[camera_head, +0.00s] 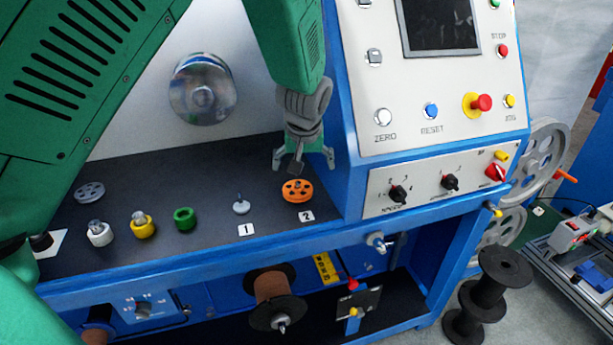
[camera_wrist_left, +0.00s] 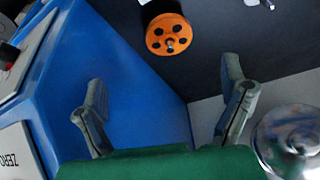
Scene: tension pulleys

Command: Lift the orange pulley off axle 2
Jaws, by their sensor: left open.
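The orange pulley (camera_head: 297,190) sits on axle 2 on the dark shelf, behind the label "2" (camera_head: 307,216). In the left wrist view the orange pulley (camera_wrist_left: 168,34) shows its holed face, with the metal axle tip at its centre. My left gripper (camera_head: 304,161) is open and empty, above and slightly behind the pulley, not touching it. In the left wrist view my left gripper's fingers (camera_wrist_left: 165,95) are spread wide, with the pulley beyond them. Axle 1 (camera_head: 241,205) is a bare grey peg to the left, by the label "1" (camera_head: 246,230). My right gripper is not in view.
A grey pulley (camera_head: 90,191), white (camera_head: 100,234), yellow (camera_head: 143,225) and green (camera_head: 184,217) parts stand left on the shelf. The blue control panel housing (camera_head: 350,150) rises close right of the gripper. A shiny round disc (camera_head: 203,88) is on the back wall.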

